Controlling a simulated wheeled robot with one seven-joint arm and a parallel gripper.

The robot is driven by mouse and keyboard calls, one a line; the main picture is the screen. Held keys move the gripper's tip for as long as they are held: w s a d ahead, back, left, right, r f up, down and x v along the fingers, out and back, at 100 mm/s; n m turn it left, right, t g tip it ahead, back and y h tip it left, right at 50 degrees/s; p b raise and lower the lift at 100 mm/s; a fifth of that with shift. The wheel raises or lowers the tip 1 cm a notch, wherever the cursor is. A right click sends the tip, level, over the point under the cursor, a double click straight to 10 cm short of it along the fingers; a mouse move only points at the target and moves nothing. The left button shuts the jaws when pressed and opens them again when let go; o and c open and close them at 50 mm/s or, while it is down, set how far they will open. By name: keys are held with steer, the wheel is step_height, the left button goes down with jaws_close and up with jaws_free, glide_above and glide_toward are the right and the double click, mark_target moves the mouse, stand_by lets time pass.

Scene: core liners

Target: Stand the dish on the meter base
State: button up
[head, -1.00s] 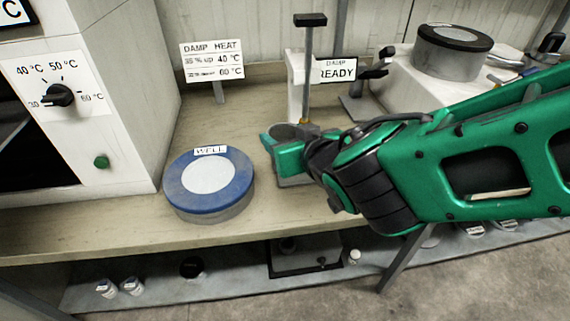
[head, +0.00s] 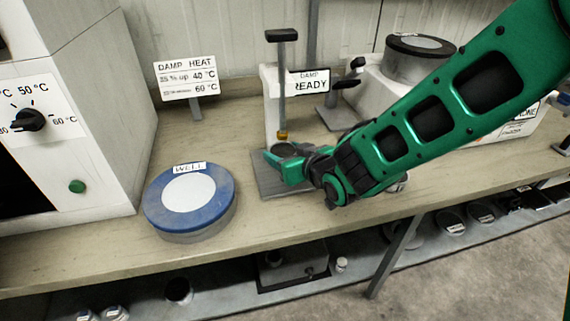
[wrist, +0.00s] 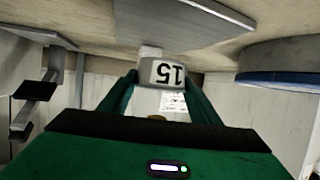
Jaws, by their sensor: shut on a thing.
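The dish (wrist: 162,73) is a small pale cup marked "15", upside down in the wrist view, between my two green fingers. In the head view its round top (head: 284,149) shows between the fingers. My gripper (head: 286,160) is shut on it, low over the meter base (head: 264,182), a flat grey plate on the bench. A thin post with a black top and a brass tip (head: 282,90) shows just above the dish. The plate also shows in the wrist view (wrist: 180,22), close to the dish. I cannot tell whether they touch.
A blue-rimmed round "WELL" (head: 188,205) sits left of the plate. A chamber with a dial (head: 80,130) stands far left.

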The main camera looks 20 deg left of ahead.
steer(key=shift+f, duration=1.9)
steer(key=shift+f, duration=0.1)
steer(key=o, duration=1.1)
steer(key=shift+o, duration=0.2)
